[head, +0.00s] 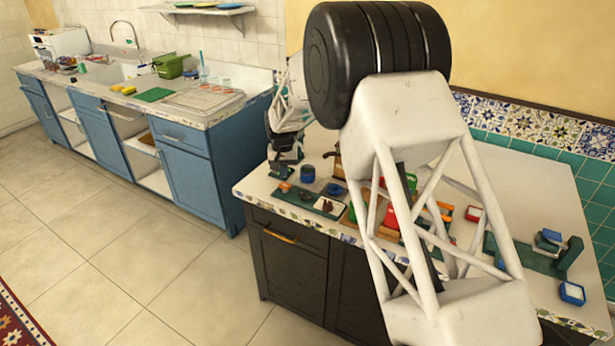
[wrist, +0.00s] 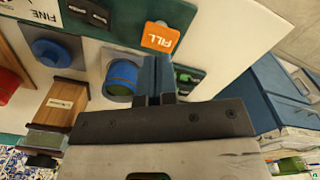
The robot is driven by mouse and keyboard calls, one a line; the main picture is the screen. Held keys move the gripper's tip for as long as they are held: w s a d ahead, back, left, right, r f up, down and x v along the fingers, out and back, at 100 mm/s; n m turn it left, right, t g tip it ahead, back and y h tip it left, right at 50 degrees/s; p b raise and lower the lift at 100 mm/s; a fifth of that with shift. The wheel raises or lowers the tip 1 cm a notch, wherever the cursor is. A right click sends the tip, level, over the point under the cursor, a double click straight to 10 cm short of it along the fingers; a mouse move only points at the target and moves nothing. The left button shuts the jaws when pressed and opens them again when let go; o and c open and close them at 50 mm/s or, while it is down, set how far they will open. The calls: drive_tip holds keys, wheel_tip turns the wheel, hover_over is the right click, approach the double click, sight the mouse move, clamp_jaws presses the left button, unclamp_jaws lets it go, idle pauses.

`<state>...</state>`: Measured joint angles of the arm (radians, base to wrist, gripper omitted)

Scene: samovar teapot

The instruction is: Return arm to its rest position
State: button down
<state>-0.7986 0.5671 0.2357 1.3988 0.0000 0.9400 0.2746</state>
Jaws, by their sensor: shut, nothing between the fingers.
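My gripper (wrist: 164,64) is shut and empty in the wrist view, its two blue-grey fingers together. In the head view it hangs at the far end of my white arm, its dark end (head: 284,158) above the left end of the dark-fronted counter (head: 258,188). Part of the counter is hidden behind my arm. In the wrist view, a blue cylinder (wrist: 121,73) stands beside the fingers, apart from them, and an orange FILL card (wrist: 160,38) lies beyond them.
A blue lidded pot (wrist: 52,50) and a wooden box (wrist: 67,101) stand left in the wrist view. Red and green items crowd the counter behind my arm. A blue open box (head: 572,292) sits at its right. Blue cabinets (head: 190,180) stand left, with clear tiled floor before them.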

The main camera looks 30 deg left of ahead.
idle(0.4)
drive_tip(key=s+d+r+m, duration=0.1)
drive_tip(key=s+d+r, duration=0.1)
drive_tip(key=d+r, duration=0.9)
drive_tip(key=s+d+r+m+t, duration=0.15)
drive_tip(key=d+r, duration=0.35)
drive_tip(key=d, duration=1.3)
drive_tip(key=s+d+r+m, duration=0.1)
drive_tip(key=s+d+r, duration=0.2)
drive_tip(key=d+r, duration=0.8)
drive_tip(key=s+d+m, duration=0.1)
drive_tip(key=s+d, duration=0.7)
drive_tip(key=d, duration=0.3)
drive_tip(key=s+d, duration=0.8)
drive_tip(key=d, duration=0.3)
drive_tip(key=s+d+f+m, duration=0.1)
drive_tip(key=s+d, duration=0.3)
drive_tip(key=s, duration=0.4)
drive_tip(key=s+d+f+t, duration=0.1)
drive_tip(key=s+d+f, duration=0.1)
drive_tip(key=s+d, duration=0.3)
drive_tip(key=s, duration=0.4)
drive_tip(key=shift+d+f+m, duration=0.2)
drive_tip(key=shift+m, duration=0.15)
